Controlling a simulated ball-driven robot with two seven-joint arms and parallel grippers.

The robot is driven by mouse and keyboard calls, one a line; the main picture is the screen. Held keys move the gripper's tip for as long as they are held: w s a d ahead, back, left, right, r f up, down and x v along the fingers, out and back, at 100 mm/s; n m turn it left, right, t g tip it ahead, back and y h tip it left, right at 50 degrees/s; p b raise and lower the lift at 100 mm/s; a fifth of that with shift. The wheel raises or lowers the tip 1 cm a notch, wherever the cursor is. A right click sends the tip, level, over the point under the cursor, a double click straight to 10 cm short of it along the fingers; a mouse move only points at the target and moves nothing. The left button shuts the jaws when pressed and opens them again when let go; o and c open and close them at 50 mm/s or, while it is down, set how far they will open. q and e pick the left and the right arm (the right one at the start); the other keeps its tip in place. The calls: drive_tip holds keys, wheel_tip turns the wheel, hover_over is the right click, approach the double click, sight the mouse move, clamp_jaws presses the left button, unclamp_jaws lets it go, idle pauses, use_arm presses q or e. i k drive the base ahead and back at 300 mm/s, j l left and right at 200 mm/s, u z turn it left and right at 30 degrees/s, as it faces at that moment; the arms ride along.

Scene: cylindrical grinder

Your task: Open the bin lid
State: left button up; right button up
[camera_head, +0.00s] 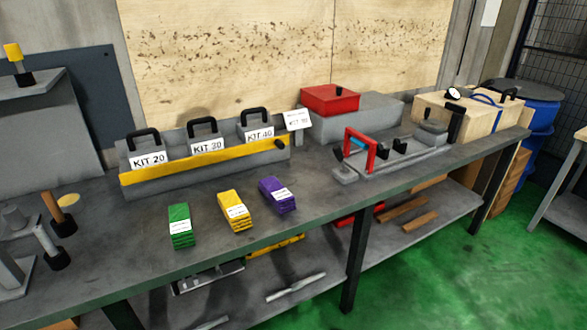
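A grey bin (360,118) stands at the back of the workbench, against the wooden panel. A red lid (328,98) with a small black knob (339,88) sits on the left part of its top and looks closed. To the right, on the floor beyond the bench, a blue barrel (541,116) has a dark top (525,90). I cannot tell for certain which of these the task calls the bin. Neither of my grippers is in view.
A kit rack (205,168) with black handles stands left of the red lid. Green (181,226), yellow (235,211) and purple (277,195) stacks lie before it. A red-framed fixture (360,148) stands in front of the grey bin. A wooden crate (478,112) is at the right.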

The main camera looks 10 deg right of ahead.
sight(325, 94)
drive_tip(key=i+l, duration=0.15)
drive_tip(key=l, duration=0.25)
drive_tip(key=i+l+z, duration=0.1)
drive_tip(key=l, duration=0.3)
drive_tip(key=i+l, duration=0.2)
drive_tip(key=l, duration=0.2)
drive_tip(key=i+l, duration=0.2)
drive_tip(key=l, duration=0.2)
drive_tip(key=k+z, duration=0.05)
